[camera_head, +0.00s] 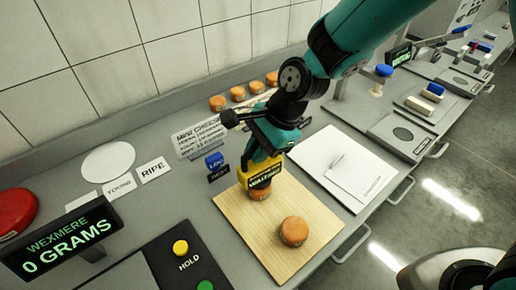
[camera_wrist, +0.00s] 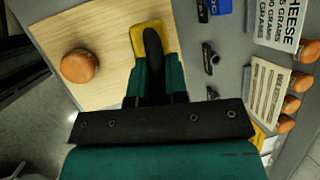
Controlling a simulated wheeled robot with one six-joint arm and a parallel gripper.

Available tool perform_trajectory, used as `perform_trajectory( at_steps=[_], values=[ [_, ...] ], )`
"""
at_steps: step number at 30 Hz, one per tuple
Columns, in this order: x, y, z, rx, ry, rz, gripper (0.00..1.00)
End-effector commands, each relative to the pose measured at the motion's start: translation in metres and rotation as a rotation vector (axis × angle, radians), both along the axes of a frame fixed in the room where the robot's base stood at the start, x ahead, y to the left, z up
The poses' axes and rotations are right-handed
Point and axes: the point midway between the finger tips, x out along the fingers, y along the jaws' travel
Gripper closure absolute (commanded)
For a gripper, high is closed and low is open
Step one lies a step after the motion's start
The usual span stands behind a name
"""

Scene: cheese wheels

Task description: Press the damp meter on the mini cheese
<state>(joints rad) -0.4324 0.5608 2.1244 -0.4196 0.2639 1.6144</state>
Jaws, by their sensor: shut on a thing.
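My gripper (camera_head: 263,158) is shut on the yellow damp meter (camera_head: 264,172), which has a dark display with green text. A small orange-brown mini cheese (camera_head: 260,195) shows directly below the meter on the wooden board (camera_head: 232,217). The meter hides its upper part, and I cannot tell whether they touch. A second mini cheese (camera_head: 294,231) lies uncovered nearer the front of the board. In the wrist view, the meter (camera_wrist: 171,38) sticks out around my fingertips (camera_wrist: 153,50), and the uncovered cheese (camera_wrist: 79,66) is to the left. The cheese under the meter is hidden there.
A scale display (camera_head: 65,243) reads 0 GRAMS. A blue block (camera_head: 214,160) stands left of the board. A RIPE card (camera_head: 153,170) lies left.

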Motion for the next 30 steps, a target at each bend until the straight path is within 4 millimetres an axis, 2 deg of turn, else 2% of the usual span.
perform_trajectory(
  at_steps=[30],
  values=[
    [0.000, 0.000, -0.011, 0.001, -0.001, 0.000, 1.00]
  ],
)
